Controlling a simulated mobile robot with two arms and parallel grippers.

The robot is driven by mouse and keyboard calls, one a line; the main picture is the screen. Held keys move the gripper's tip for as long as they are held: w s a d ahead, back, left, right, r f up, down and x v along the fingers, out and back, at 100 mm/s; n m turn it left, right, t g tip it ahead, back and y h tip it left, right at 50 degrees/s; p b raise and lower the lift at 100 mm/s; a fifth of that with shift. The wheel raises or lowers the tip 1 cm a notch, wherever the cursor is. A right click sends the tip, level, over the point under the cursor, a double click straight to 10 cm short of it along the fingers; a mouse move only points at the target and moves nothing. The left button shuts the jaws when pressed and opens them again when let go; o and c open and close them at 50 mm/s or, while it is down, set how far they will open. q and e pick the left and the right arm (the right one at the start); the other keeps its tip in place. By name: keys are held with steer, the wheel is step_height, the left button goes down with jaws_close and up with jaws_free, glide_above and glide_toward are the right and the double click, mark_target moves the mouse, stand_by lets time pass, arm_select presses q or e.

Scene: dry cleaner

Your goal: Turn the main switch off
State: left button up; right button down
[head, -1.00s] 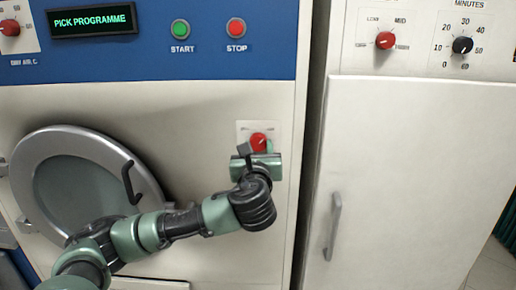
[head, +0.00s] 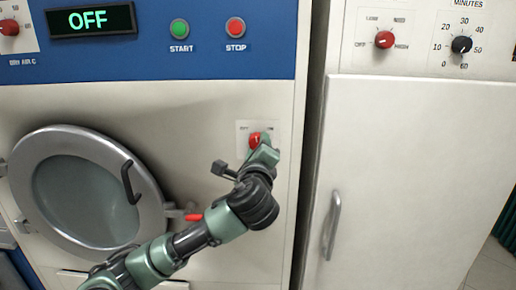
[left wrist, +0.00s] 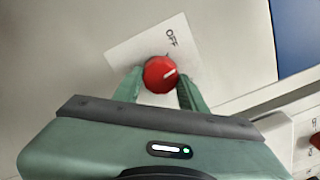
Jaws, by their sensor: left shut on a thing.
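The main switch is a red knob (head: 255,139) on a white plate (head: 242,128) on the machine's front, below the start and stop buttons. The plate has a label at each side; the left wrist view shows the red knob (left wrist: 158,72) with a white pointer line, and one label there reads OFF. My left gripper (head: 261,147) is at the knob, its fingers on both sides of it and shut on it. My right gripper is not in view.
The green start button (head: 180,29) and red stop button (head: 235,28) are above the switch. A round door (head: 45,145) with a dark handle is at left, with a red-tipped lever (head: 193,217) beside it. A white cabinet (head: 420,170) with a handle stands at right.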

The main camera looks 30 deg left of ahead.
arm_select(q)
steer(key=shift+n, duration=3.5)
steer(key=o, duration=1.4)
steer(key=shift+c, duration=0.2)
steer(key=b+v, duration=0.2)
steer(key=v, duration=0.6)
